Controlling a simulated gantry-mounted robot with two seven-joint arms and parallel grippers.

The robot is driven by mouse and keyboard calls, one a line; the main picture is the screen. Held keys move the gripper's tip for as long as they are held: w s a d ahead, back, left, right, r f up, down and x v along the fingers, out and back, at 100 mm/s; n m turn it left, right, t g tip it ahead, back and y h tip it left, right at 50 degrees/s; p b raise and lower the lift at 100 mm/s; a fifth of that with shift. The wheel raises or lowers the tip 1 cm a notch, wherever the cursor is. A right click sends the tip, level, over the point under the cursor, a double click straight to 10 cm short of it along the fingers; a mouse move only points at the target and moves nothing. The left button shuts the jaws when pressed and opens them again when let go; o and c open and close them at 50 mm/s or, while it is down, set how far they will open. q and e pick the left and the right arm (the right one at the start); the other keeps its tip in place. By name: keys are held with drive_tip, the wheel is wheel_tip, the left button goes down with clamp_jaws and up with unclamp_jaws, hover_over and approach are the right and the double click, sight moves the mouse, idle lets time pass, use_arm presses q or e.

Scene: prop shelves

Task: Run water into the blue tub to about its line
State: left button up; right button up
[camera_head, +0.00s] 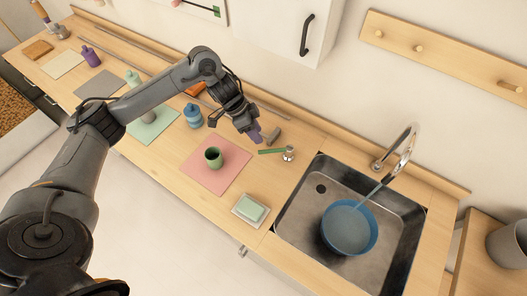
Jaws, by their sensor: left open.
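The blue tub (325,232) stands in the dark steel sink (293,223). The chrome tap (405,150) arches over the sink from its back edge. A bluish stream of water (370,194) runs from its spout into the tub. Blue-grey water covers the tub's inside; I cannot make out a line or the exact level. A small silver fitting (288,154) with a green bar (271,151) is on the counter left of the sink. My left gripper (256,138) is open above the counter, close to the green bar and apart from it. My right gripper is out of view.
A green cup (213,157) stands on a pink mat (196,171). Soap on a dish (239,213) lies left of the sink. A blue bottle (193,117) and several mats and bottles stand farther left. A grey container (509,246) is at the right.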

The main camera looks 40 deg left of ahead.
sight(273, 151)
use_arm(q)
drive_tip(key=shift+n, duration=0.3)
drive_tip(key=x, duration=0.3)
drive_tip(key=a+x, duration=0.1)
drive_tip(key=x, duration=0.2)
drive_tip(key=b+x, duration=0.1)
drive_tip(key=x, duration=0.2)
drive_tip(key=shift+s+a+f, duration=0.1)
drive_tip(key=shift+s+f, duration=0.15)
drive_tip(key=shift+f, duration=0.2)
clamp_jaws()
